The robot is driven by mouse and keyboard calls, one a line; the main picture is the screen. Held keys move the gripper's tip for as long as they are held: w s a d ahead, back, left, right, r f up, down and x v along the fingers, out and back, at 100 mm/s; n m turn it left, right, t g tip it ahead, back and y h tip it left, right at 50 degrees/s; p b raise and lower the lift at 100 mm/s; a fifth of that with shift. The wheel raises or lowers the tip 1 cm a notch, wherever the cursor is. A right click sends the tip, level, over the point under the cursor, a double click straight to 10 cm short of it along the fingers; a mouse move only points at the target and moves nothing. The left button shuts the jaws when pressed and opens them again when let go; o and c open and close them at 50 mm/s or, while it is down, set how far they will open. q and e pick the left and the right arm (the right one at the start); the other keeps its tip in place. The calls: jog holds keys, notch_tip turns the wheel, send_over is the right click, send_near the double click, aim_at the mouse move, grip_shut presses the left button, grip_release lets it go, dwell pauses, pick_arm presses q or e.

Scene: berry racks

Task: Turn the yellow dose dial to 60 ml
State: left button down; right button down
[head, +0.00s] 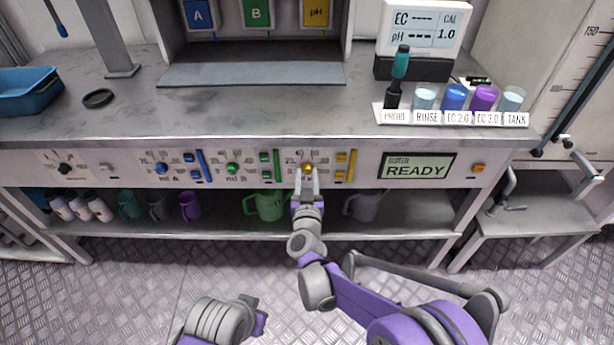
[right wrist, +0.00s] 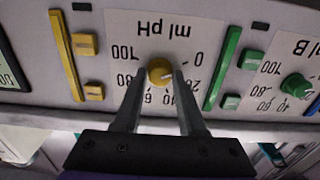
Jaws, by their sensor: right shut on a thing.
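My right gripper (head: 308,172) is shut on the dial, with one finger on each side. In the right wrist view its fingers (right wrist: 160,78) partly cover the numbers below the dial. Part of my left arm shows at the bottom of the head view, but no left fingers are visible.
Yellow buttons (head: 341,166) and a yellow level bar stand right of the dial. A green dial (head: 232,168) and a blue dial (head: 161,168) are to the left. The screen (head: 417,168) reads READY. A green jug (head: 270,205) stands on the shelf below.

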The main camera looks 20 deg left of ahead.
jog(key=shift+m, duration=0.3)
jog(key=m, duration=0.2)
jog(key=shift+m, duration=0.4)
jog(key=m, duration=0.3)
jog(key=shift+m, duration=0.3)
jog(key=m, duration=1.3)
jog(key=shift+m, duration=0.3)
jog(key=m, duration=0.6)
jog(key=c, duration=0.5)
grip_release()
